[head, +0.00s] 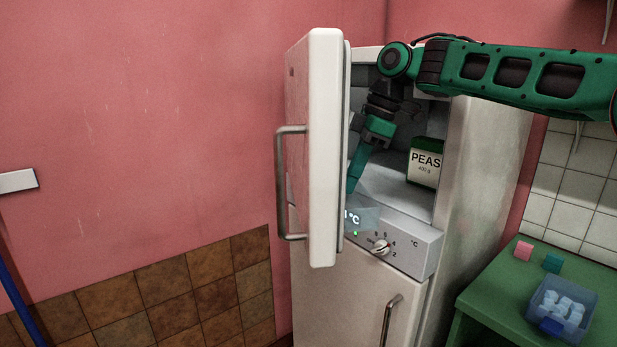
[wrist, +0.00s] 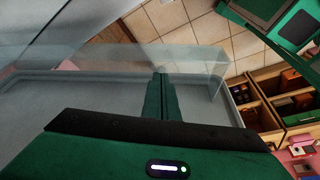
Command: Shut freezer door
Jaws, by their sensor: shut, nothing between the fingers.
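The freezer door (head: 325,150) is the upper white door of the fridge-freezer, hinged on the left and standing wide open, with a grey bar handle (head: 281,185) on its outer face. My gripper (head: 352,185) is at the freezer opening, on the inner side of the door, fingers pointing down. The door edge partly hides the fingertips in the head view. In the wrist view my gripper (wrist: 160,85) shows its fingers together with nothing between them, near clear shelf-like panels (wrist: 200,62). I cannot tell whether it touches the door.
A PEAS box (head: 425,163) stands inside the freezer compartment. Below are a control panel with a dial (head: 380,247) and the closed lower door (head: 345,300). A green table (head: 490,285) at right holds a blue tub (head: 562,305) and two small blocks.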

